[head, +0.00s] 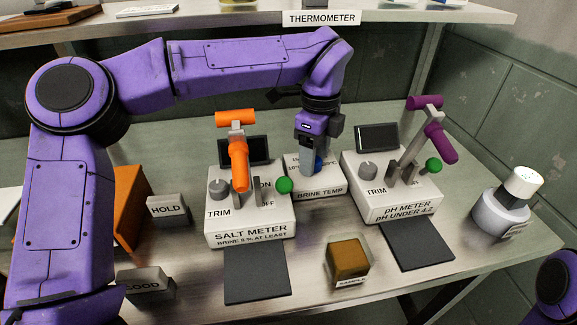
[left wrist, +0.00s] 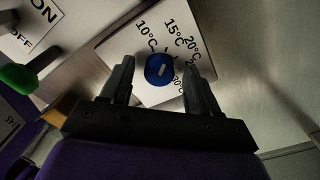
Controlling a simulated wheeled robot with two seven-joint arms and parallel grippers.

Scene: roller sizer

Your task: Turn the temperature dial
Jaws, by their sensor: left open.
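The blue temperature dial (left wrist: 160,70) sits on the white brine temp box (left wrist: 118,44). Labels of 10°C, 15°C and 20°C curve around it, and a further label is partly hidden by a finger. A short pale mark shows on the dial's face. In the head view the brine temp box (head: 318,188) stands between the two meters, with the dial (head: 318,165) mostly hidden by my gripper. My left gripper (head: 318,150) is over the box, pointing down. Its open fingers (left wrist: 159,78) are on either side of the dial, with gaps visible. My right gripper is not in view.
The salt meter (head: 250,218) stands left of the box and the pH meter (head: 392,201) right; both have levers rising close to my gripper. A sample cube (head: 349,257) sits in front, a white-topped container (head: 503,205) at right. A shelf (head: 240,28) runs above.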

